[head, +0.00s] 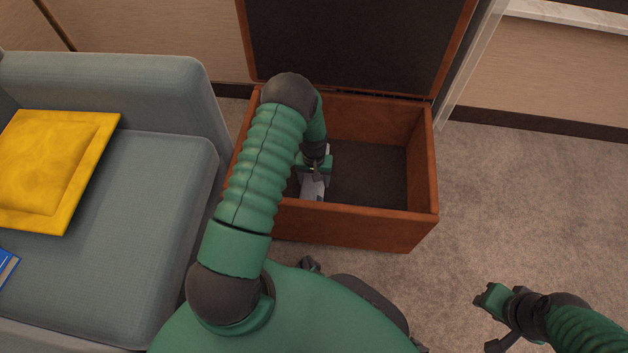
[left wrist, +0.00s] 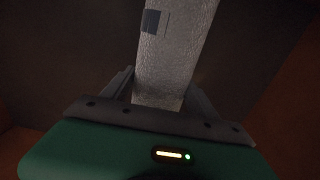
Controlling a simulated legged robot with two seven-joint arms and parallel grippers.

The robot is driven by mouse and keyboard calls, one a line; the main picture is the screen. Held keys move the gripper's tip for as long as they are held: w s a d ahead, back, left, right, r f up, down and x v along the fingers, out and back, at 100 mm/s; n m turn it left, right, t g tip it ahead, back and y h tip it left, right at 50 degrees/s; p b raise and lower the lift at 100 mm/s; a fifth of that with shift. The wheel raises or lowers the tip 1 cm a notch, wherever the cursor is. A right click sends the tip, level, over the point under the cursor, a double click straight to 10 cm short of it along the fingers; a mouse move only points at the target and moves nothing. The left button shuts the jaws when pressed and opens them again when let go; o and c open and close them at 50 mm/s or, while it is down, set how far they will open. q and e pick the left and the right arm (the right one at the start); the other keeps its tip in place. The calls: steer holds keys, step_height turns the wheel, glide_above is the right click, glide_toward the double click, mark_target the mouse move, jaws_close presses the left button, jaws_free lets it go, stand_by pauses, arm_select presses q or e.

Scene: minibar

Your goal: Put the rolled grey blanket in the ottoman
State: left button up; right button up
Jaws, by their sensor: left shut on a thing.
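The ottoman (head: 360,228) is an open brown box with a dark inside, its lid (head: 355,40) raised at the back. My left arm reaches over its front left side. My left gripper (head: 314,172) is down inside the box, shut on the rolled grey blanket (head: 313,188). In the left wrist view the blanket (left wrist: 177,50) runs away from between the fingers, with a small dark patch on it. My arm hides part of the blanket and of the box's left side. My right gripper (head: 484,300) is over the carpet at the lower right, apart from the ottoman; its jaw gap is unclear.
A blue-grey sofa (head: 150,190) stands close on the left of the ottoman, with a yellow cushion (head: 55,165) and a blue book (head: 6,266) on it. A wall is behind. The carpet (head: 540,210) to the right is clear.

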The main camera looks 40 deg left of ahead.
arm_select(q)
steer(key=o, duration=1.9)
steer(key=s+d+r+m+t+p, duration=0.1)
steer(key=d+r+p, duration=0.2)
steer(key=r, duration=0.8)
steer(key=d+r+m+p, duration=0.1)
steer(key=d+r+p, duration=0.3)
steer(key=r, duration=0.8)
steer(key=s+d+r+m, duration=0.1)
steer(key=s+d+r, duration=0.2)
steer(key=s+d+r+m+t, duration=0.1)
steer(key=s+d+r+m, duration=0.1)
steer(key=s+d+r, duration=0.1)
steer(key=s+d+r+m, duration=0.1)
steer(key=s+d+r, duration=0.2)
steer(key=s+r, duration=0.1)
steer(key=shift+s+r+t, duration=0.3)
steer(key=shift+s+r, duration=0.05)
steer(key=shift+s, duration=0.35)
